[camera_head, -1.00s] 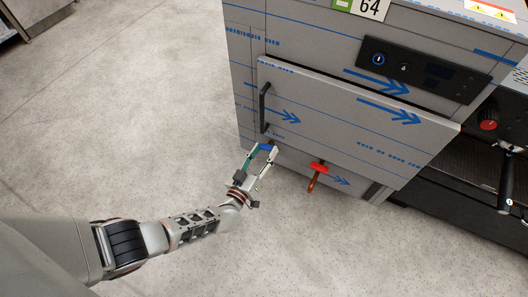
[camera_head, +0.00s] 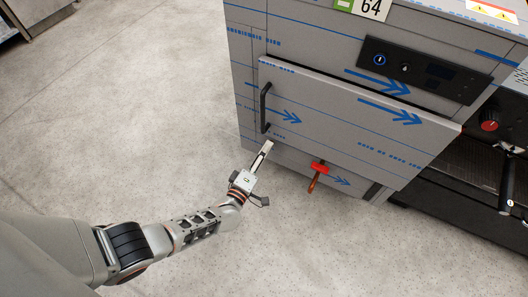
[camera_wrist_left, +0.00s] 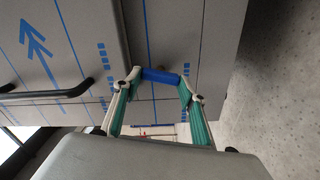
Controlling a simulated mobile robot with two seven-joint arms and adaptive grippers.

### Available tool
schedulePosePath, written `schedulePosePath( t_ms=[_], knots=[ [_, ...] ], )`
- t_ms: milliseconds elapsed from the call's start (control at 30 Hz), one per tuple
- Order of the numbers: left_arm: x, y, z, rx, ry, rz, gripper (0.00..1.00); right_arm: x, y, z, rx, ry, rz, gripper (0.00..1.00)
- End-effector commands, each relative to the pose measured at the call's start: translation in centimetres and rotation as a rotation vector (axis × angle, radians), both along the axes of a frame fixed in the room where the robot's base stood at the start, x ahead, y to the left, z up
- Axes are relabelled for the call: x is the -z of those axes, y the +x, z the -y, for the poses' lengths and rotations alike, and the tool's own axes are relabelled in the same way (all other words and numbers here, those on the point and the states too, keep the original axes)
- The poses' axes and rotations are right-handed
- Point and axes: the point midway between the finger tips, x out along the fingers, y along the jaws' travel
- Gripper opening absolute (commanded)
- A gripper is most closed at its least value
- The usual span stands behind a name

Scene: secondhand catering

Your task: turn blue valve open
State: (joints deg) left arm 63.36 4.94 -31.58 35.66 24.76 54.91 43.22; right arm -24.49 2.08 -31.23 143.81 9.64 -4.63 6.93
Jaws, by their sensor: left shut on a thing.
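The blue valve handle (camera_wrist_left: 161,75) shows in the left wrist view as a short blue bar low on the front of the grey machine. My left gripper (camera_wrist_left: 160,80) has one fingertip at each end of the bar and is shut on it. In the head view my left gripper (camera_head: 266,147) is seen edge-on at the machine's lower left, below the door handle, and the blue handle is hidden there. My right gripper is in neither view.
A red valve handle (camera_head: 319,167) on a copper-coloured stem juts out to the right of my gripper. The black door handle (camera_head: 264,108) is just above my gripper. Open floor (camera_head: 150,130) lies to the left.

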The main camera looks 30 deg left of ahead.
Motion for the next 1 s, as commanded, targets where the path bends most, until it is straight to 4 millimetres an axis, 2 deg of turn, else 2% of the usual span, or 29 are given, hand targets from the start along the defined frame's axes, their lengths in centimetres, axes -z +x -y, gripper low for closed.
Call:
schedulePosePath(
  t_ms=[400,1000],
  knots=[
    [0.09,0.0,-0.06,-0.001,-0.236,-0.008,0.2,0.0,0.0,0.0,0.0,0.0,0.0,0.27],
    [0.11,0.0,-0.06,-0.001,-0.288,-0.01,0.2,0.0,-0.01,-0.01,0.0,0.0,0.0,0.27]
  ],
)
